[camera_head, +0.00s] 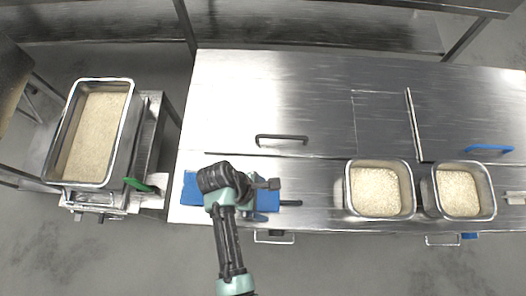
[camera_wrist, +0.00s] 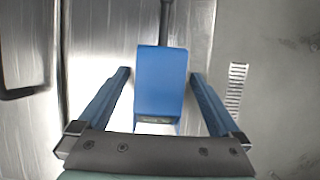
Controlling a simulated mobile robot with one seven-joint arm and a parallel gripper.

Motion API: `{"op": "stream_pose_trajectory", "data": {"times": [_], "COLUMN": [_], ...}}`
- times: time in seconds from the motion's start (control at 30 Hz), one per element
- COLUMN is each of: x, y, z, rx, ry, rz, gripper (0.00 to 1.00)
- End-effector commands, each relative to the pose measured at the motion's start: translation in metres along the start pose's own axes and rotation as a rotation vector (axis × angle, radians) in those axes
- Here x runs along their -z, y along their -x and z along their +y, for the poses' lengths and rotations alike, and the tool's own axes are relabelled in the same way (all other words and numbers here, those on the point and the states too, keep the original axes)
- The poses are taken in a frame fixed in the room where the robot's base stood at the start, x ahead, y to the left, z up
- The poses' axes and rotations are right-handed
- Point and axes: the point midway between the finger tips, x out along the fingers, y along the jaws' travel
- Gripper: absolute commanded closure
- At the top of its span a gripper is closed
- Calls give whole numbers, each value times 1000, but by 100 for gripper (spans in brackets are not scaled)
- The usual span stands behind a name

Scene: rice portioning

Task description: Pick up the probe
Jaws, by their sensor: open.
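The probe has a blue block-shaped body (camera_wrist: 160,85) and a dark stem (camera_wrist: 166,22) that runs up to the top edge of the wrist view. My gripper (camera_wrist: 160,75) is open, with one blue finger on each side of the blue body and a visible gap on both sides. In the head view, the dark stem (camera_head: 290,203) sticks out to the right near the front edge of the steel counter. My gripper (camera_head: 262,205) is over this spot, and my wrist hides much of the blue body.
A blue flat item (camera_head: 200,193) lies partly under my arm on the counter (camera_head: 280,85). Two steel pans of rice, one (camera_head: 348,192) and another (camera_head: 490,185), sit at the right. A large rice tray (camera_head: 128,110) stands left. A dark handle (camera_head: 281,137) lies behind my gripper.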

Motion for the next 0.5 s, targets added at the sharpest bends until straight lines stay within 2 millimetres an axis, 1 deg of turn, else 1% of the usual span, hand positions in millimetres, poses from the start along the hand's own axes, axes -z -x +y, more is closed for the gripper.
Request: {"op": "stream_pose_trajectory", "data": {"times": [0.1,0.17,0.2,0.37,0.5], "x": [0,0,0,0,0], "y": [0,0,0,0,1], "z": [0,0,0,0,0], "rx": [0,0,0,0,0], "ry": [-1,-1,-1,-1,-1], "rz": [0,0,0,0,0], "gripper": [0,11,18,47,72]}}
